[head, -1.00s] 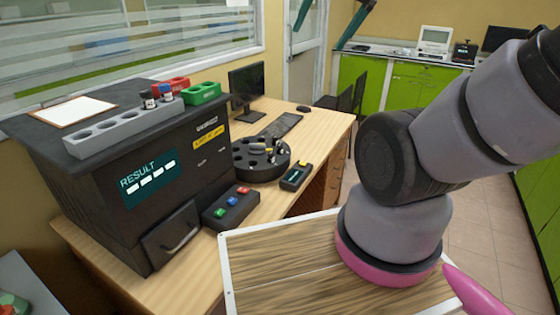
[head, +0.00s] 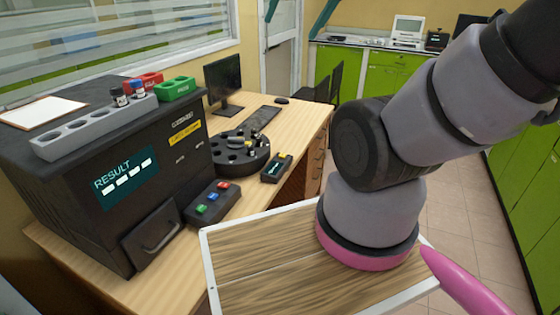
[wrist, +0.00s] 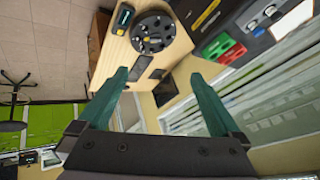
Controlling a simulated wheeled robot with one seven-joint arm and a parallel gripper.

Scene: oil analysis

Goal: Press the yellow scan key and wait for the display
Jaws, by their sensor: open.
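A small dark handheld device (head: 276,168) lies on the desk, with a small lit display and a yellow key (head: 283,156) at its far end. It also shows at the top of the wrist view (wrist: 122,18). The large black analyser (head: 110,190) has a screen (head: 126,179) reading "RESULT" over a row of dashes. My gripper (wrist: 158,76) is open, with two green fingers apart and nothing between them. The finger ends also show at the top edge of the head view (head: 290,28). They are clear of the device and the desk.
A black round carousel (head: 240,152) stands beside the device. A grey rack (head: 95,128) with vials is on the analyser. The monitor (head: 224,80) and keyboard (head: 258,120) stand behind.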

